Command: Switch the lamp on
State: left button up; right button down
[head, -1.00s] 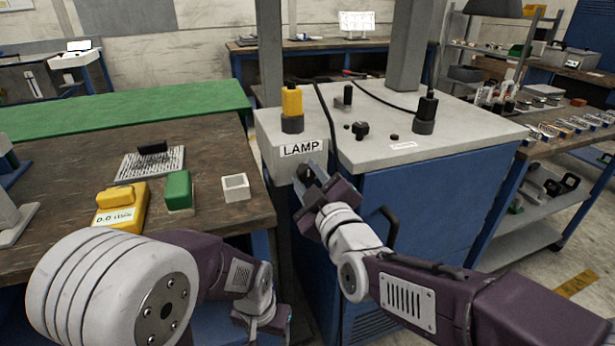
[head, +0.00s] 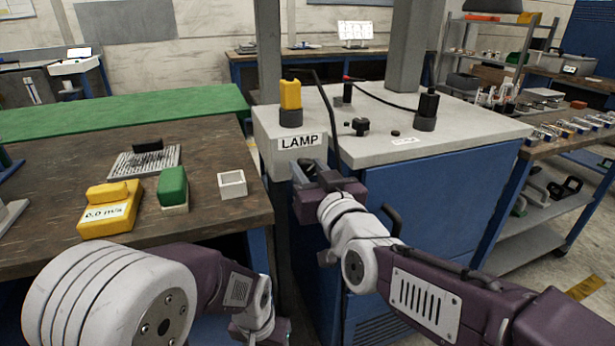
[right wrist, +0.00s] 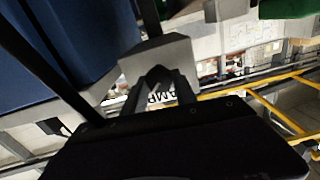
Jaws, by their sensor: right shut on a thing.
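The lamp box is a pale grey housing (head: 268,134) with a white LAMP label (head: 299,141) on its front. The dark knob below the label is mostly hidden by my right gripper (head: 304,168) in the head view. In the right wrist view, the gripper (right wrist: 158,82) is shut on a dark knob (right wrist: 157,76) in front of the pale box (right wrist: 178,50). The label (right wrist: 160,98) shows partly behind the fingers. I cannot read the knob's setting.
A yellow-capped post (head: 290,96) stands on the lamp box. The grey-topped blue cabinet (head: 420,200) adjoins it, with a black knob (head: 360,126) on top. The wooden bench (head: 60,160) at left holds a yellow meter (head: 110,210) and a green block (head: 172,186).

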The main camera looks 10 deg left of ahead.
jog(key=m+b, duration=0.3)
jog(key=m, duration=0.2)
jog(key=shift+f, duration=0.2)
jog(key=shift+m+b, duration=0.6)
jog(key=shift+m, duration=0.9)
jog(key=c, duration=1)
grip_release()
jog(key=shift+d+r, duration=0.1)
jog(key=p+v, duration=0.7)
jog(key=v, duration=0.2)
